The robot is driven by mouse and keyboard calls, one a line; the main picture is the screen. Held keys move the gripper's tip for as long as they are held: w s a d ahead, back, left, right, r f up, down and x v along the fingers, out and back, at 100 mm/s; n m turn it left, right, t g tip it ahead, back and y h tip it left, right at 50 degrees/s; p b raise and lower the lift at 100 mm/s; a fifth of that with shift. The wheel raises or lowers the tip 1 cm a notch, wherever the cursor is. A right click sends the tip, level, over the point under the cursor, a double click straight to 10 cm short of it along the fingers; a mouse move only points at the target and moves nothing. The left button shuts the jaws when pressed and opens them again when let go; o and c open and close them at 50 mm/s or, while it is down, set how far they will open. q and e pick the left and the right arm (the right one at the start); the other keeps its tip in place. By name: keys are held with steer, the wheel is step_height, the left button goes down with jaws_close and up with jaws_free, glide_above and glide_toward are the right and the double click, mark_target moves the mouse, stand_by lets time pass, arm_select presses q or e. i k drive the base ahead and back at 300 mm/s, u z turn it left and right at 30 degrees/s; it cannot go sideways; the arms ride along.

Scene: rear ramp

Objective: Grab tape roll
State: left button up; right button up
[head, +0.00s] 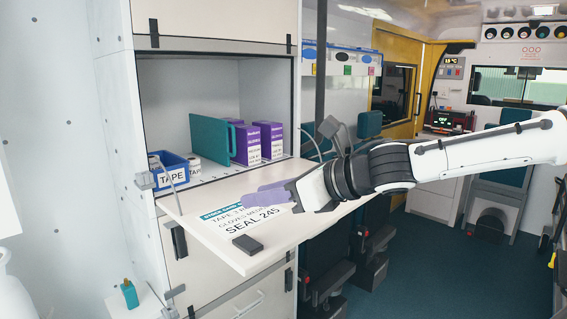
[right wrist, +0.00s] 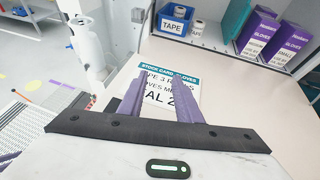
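A white tape roll (head: 194,170) labelled TAPE stands in the open cabinet, just right of a blue bin (head: 172,177) marked TAPE. In the right wrist view the roll (right wrist: 198,28) is at the top, beside the bin (right wrist: 172,29), which has a white roll showing inside it. My right gripper (head: 262,197) is over the fold-down shelf, in front of the cabinet and apart from the roll. Its two purple fingers (right wrist: 160,80) are spread with nothing visible between them. My left gripper is not in view.
The fold-down shelf (head: 205,229) carries a stock card (head: 238,217) and a small black block (head: 247,244). A teal panel (head: 209,138) and purple glove boxes (head: 246,145) stand right of the roll. The cabinet's side walls and top bound the opening.

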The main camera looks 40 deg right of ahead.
mark_target(194, 165)
steer(key=z, duration=0.15)
steer(key=i, duration=1)
